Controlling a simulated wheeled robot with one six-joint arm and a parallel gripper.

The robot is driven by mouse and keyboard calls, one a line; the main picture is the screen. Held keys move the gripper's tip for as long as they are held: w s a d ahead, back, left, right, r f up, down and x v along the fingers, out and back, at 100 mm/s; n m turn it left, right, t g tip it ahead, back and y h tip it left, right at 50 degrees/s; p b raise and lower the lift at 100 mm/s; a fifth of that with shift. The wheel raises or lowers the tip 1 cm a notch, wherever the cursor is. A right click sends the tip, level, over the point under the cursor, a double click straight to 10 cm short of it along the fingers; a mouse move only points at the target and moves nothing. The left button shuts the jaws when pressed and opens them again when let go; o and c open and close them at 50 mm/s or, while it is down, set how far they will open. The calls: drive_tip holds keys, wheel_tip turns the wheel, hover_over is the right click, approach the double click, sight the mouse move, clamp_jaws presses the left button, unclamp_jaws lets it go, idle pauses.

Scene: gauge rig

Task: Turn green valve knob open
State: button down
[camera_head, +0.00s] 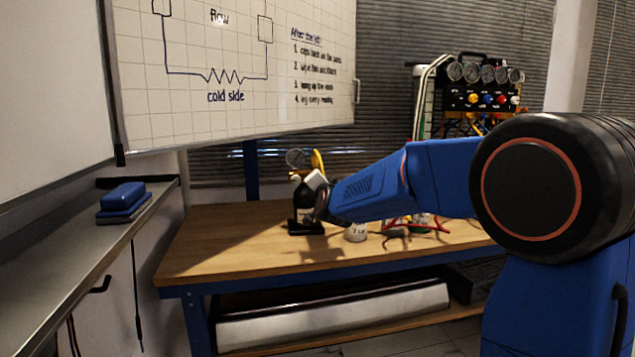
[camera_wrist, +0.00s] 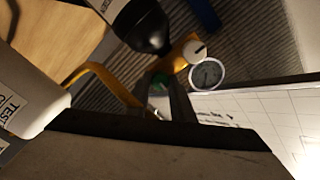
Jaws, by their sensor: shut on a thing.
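The green valve knob (camera_wrist: 157,88) shows as a small green patch between the two dark fingers of my gripper (camera_wrist: 164,81) in the wrist view. My gripper is shut on it, and the fingers hide most of the knob. A round gauge (camera_wrist: 207,75) and a yellow fitting with a white knob (camera_wrist: 195,51) sit just beyond the fingers. In the head view my gripper is at the back left of the workbench, largely hidden by my arm; the gauge (camera_head: 295,158) shows above it, and the green knob cannot be made out.
A dark bottle-like body (camera_wrist: 141,25) stands close to the fingers, and a yellow curved tube (camera_wrist: 97,75) runs beside them. On the wooden workbench (camera_head: 225,245) are a small white container (camera_head: 355,232) and red hoses (camera_head: 400,226). The bench's front left is clear. A whiteboard (camera_head: 180,110) hangs behind.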

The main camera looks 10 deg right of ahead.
drive_tip(key=shift+f+n, duration=0.1)
drive_tip(key=shift+n, duration=0.5)
drive_tip(key=c, duration=1.5)
unclamp_jaws()
drive_tip(key=shift+c, duration=0.2)
drive_tip(key=s, duration=1.7)
drive_tip(key=shift+s+a, duration=0.2)
drive_tip(key=shift+a, duration=0.2)
